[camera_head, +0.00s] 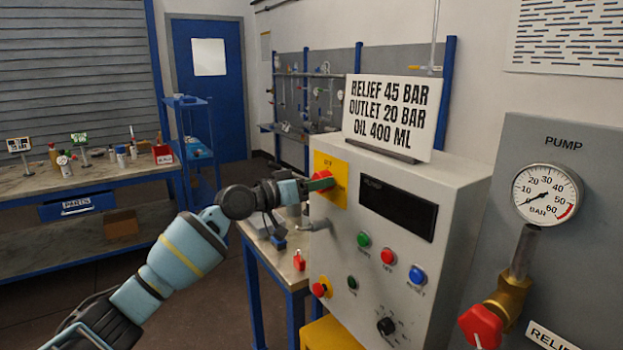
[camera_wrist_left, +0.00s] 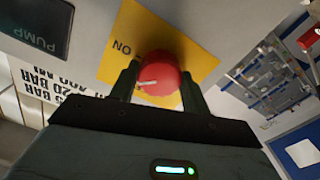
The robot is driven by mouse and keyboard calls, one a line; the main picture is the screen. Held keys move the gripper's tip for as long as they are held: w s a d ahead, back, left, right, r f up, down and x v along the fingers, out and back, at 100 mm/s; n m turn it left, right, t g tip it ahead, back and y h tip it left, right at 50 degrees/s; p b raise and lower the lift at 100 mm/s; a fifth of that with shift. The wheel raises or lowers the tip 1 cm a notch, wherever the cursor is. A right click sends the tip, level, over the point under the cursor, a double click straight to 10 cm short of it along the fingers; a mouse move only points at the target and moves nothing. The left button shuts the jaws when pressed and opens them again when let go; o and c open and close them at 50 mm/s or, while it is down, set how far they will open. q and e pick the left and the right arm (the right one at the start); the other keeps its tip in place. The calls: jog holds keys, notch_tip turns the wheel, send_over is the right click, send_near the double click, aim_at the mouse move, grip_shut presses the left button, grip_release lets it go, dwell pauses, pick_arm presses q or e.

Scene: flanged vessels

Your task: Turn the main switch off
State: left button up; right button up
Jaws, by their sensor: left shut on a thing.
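The main switch is a red rotary knob (camera_head: 322,181) on a yellow plate (camera_head: 331,163) at the upper left of the grey control cabinet's front. In the left wrist view the red knob (camera_wrist_left: 162,74) sits between my two fingers, with a pale pointer mark on its face. The yellow plate (camera_wrist_left: 190,55) behind it shows the word ON; in the head view its upper lettering is small. My left gripper (camera_head: 305,186) is shut on the knob; it also shows in the left wrist view (camera_wrist_left: 160,85). My right gripper is not in view.
The grey cabinet (camera_head: 450,200) carries a dark display (camera_head: 398,208), several coloured buttons and a red stop button (camera_head: 320,289). A sign (camera_head: 394,112) stands on top. A pump panel with a gauge (camera_head: 546,194) and red-handled valve (camera_head: 481,327) is at right. A workbench (camera_head: 80,190) stands left.

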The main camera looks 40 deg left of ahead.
pick_arm(q)
jog(key=shift+r+n+p, duration=0.15)
jog(key=shift+n+p, duration=1.65)
jog(key=shift+n, duration=3.3)
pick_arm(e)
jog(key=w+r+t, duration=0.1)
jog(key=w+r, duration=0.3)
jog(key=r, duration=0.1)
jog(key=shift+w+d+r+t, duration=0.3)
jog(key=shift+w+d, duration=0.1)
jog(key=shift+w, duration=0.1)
pick_arm(q)
jog(key=o, duration=1)
jog(key=shift+s, duration=0.1)
